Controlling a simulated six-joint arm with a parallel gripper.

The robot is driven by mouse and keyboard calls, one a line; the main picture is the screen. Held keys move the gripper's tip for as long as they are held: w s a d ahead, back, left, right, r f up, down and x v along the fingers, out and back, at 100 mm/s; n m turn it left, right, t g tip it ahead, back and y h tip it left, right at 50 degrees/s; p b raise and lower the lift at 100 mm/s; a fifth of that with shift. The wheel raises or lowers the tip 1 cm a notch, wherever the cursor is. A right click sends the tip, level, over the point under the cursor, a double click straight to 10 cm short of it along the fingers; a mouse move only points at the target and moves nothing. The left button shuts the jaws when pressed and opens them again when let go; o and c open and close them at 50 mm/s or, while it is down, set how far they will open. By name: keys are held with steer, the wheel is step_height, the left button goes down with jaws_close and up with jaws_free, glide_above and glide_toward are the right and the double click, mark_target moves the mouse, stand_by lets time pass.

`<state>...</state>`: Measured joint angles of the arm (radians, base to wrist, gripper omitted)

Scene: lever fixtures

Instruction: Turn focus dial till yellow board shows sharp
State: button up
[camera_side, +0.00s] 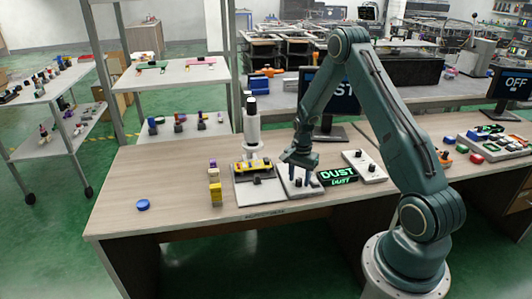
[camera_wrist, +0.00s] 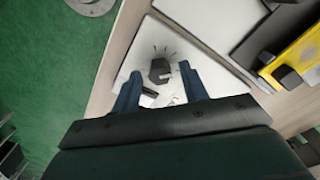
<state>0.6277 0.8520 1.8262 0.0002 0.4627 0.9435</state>
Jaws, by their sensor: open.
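A dark dial (camera_wrist: 160,70) with tick marks around it sits on a white panel (camera_wrist: 190,42) in the wrist view. My gripper (camera_wrist: 161,72) is open, with one blue finger on each side of the dial in that view; I cannot tell whether they touch it. In the side view my gripper (camera_side: 297,164) points down over the panel, close to it. The yellow board (camera_side: 254,165) lies on the base under a white microscope-like tube (camera_side: 251,122), left of my gripper. Part of the yellow board (camera_wrist: 297,60) shows at the wrist view's right edge.
A monitor (camera_side: 345,87) behind shows "ST", partly hidden by my arm.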

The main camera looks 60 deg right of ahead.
mark_target(298, 180)
steer(key=shift+r, duration=0.1)
step_height(298, 180, up, 14)
stand_by(0.8)
steer(key=s+a+r+n+t, duration=0.4)
steer(key=a+r+n, duration=0.5)
steer(key=a+r, duration=0.75)
steer(key=s+a+r+n+t, duration=0.1)
steer(key=s+a+r+n, duration=0.1)
steer(key=s+a+n, duration=0.7)
steer(key=s+a, duration=0.1)
steer(key=s, duration=0.5)
steer(key=shift+s+a+r+t, duration=0.25)
steer(key=shift+s+a+t, duration=0.05)
